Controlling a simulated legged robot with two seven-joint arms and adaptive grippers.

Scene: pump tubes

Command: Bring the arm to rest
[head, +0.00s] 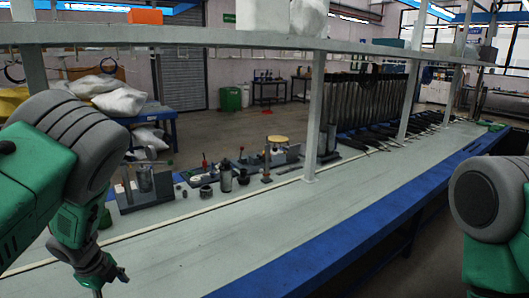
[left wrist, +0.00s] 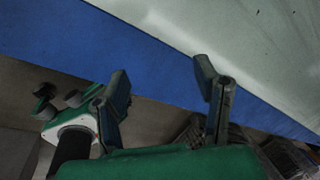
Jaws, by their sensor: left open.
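My left arm comes in from the left in the head view, green and grey, bent downward. Its gripper (head: 110,280) hangs over the near left part of the grey-green bench top (head: 240,230), small and partly cut off by the bottom edge. In the left wrist view the two dark fingers of the left gripper (left wrist: 162,82) stand wide apart, with nothing between them. Behind them are the bench's blue front edge (left wrist: 150,50) and the floor. Only a grey and green part of my right arm shows at the right edge of the head view; its gripper is out of view.
Several small fixtures and metal parts (head: 225,180) stand along the back of the bench. A shelf (head: 240,36) on posts (head: 314,120) runs above it. Dark tubes (head: 375,135) lie farther right. The front strip of the bench is clear.

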